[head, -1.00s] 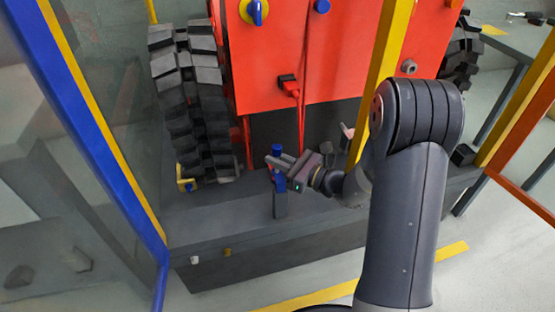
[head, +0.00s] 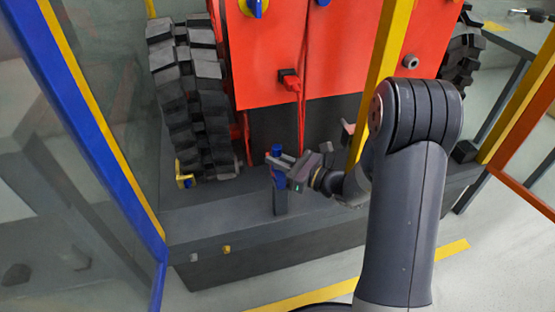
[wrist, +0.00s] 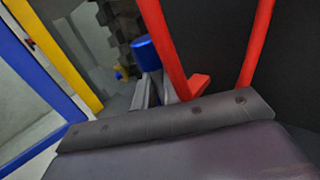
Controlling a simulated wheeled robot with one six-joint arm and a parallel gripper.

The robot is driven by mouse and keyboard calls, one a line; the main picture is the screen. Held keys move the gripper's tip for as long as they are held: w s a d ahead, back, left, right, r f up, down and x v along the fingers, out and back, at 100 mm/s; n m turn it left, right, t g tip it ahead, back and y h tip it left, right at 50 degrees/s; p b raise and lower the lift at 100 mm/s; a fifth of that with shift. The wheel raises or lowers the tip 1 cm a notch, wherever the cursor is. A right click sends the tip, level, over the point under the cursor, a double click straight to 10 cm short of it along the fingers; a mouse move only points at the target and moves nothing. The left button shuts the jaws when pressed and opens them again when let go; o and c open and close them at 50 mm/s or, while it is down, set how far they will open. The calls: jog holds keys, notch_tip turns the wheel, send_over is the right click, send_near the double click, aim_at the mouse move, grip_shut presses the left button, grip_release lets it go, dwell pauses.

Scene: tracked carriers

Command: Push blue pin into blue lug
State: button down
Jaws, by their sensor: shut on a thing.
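A blue pin (head: 277,149) stands roughly upright in my gripper (head: 279,163), its blue head above the fingers. In the wrist view the pin (wrist: 147,53) shows as a blue cylinder between the two grey fingers (wrist: 152,90). My gripper is shut on it. Just under the fingers a blue part (head: 279,181) sits at the top of a grey post (head: 280,203); it looks like the blue lug, but I cannot tell it from the pin's lower end. The fingers hide where they meet, so I cannot tell how deep the pin sits.
The red carrier body (head: 330,60) and a black track (head: 190,100) stand behind the post. A yellow post (head: 384,75) rises close to my arm. A blue and yellow frame (head: 100,130) is at the left. A yellow-blue fitting (head: 184,178) lies by the track.

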jog(key=shift+f, duration=0.15)
dwell(0.5)
jog(key=shift+f+b, duration=0.7)
jog(key=shift+b, duration=0.05)
jog(key=shift+f, duration=0.15)
dwell(0.4)
